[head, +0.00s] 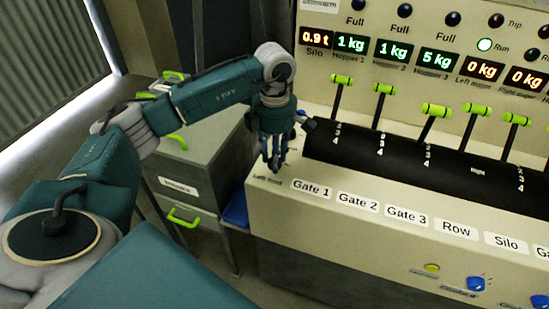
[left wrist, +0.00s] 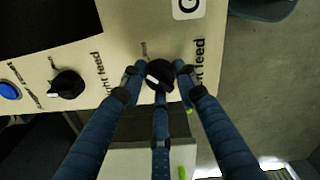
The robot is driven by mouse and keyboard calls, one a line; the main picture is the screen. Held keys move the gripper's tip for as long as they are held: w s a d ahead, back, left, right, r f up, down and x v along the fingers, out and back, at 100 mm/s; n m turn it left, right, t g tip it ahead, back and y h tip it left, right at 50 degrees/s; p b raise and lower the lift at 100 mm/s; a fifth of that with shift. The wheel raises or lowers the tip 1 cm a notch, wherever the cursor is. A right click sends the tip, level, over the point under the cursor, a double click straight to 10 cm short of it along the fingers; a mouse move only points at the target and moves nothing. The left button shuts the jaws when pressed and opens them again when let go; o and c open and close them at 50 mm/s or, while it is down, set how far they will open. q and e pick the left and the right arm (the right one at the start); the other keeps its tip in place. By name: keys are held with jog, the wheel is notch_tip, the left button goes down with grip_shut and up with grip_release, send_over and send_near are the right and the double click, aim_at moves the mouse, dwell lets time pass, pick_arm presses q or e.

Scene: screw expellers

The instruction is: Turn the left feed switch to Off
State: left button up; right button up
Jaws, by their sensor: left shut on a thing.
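The left feed switch (left wrist: 159,73) is a black round knob with a white mark, on the cream panel in the left wrist view. Its "feed" label (left wrist: 198,62) stands beside it, and the small position text near it is too small to read. My left gripper (left wrist: 157,76) has its three blue fingers closed around the knob. In the head view my left gripper (head: 274,158) points down at the left end of the console, and it hides the knob there. My right gripper is not in view.
A second black knob (left wrist: 66,84), the right feed one, and a blue button (left wrist: 9,91) are on the same panel. A grey cabinet (head: 195,165) stands left of the console.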

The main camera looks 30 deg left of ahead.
pick_arm(q)
jog(key=n, duration=0.4)
jog(key=shift+n+b, duration=0.3)
jog(key=shift+b, duration=0.1)
jog(key=shift+r+n, duration=0.1)
jog(key=shift+n, duration=1.8)
jog(key=o, duration=1.2)
jog(key=shift+c, duration=0.2)
notch_tip(320, 180, up, 12)
